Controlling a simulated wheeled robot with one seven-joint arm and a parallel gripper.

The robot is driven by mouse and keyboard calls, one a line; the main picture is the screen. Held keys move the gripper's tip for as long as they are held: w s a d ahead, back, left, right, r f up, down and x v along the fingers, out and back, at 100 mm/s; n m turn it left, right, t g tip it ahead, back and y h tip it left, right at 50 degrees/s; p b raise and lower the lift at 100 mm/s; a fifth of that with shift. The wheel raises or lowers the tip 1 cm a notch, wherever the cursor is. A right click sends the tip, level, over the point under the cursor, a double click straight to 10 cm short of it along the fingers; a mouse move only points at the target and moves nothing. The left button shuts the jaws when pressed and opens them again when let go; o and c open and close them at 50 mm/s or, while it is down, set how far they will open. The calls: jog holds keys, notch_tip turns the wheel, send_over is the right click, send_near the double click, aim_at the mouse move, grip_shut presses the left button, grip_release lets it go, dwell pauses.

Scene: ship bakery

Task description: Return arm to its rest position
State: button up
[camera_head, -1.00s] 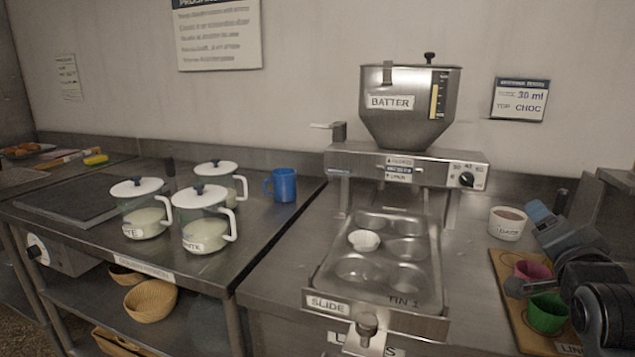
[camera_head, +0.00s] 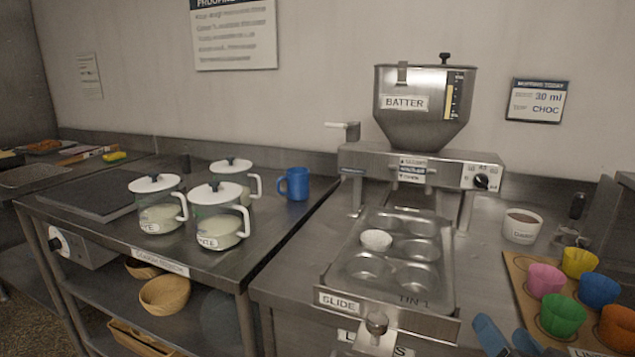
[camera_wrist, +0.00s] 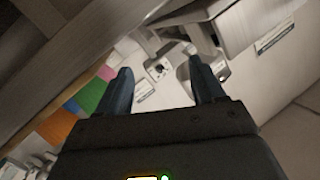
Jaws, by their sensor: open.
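My gripper (camera_head: 508,338) shows at the bottom right of the head view, with two blue fingers apart and nothing between them. It is in front of the board of coloured cups, low and near the counter's front edge. In the wrist view my gripper (camera_wrist: 163,88) is also open and empty, and the picture is tilted. The rest of my arm is out of the head view.
A muffin tin (camera_head: 392,285) with one white liner (camera_head: 376,240) sits under the batter hopper (camera_head: 424,105). Coloured cups, including a green one (camera_head: 562,315), stand on a wooden board (camera_head: 517,268) at right. Lidded jugs (camera_head: 218,215) and a blue mug (camera_head: 295,184) stand on the left counter.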

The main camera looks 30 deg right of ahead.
jog(key=s+a+f+n+y, duration=0.2)
jog(key=s+a+n+y, duration=0.2)
jog(key=s+a, duration=0.6)
jog(key=s+a+f+n+y, duration=0.2)
jog(key=s+a+n+y, duration=0.2)
jog(key=s+a, duration=0.5)
jog(key=s+n, duration=0.1)
jog(key=n, duration=0.1)
jog(key=shift+s+a+n, duration=0.3)
jog(key=shift+a, duration=0.1)
jog(key=shift+c, duration=0.5)
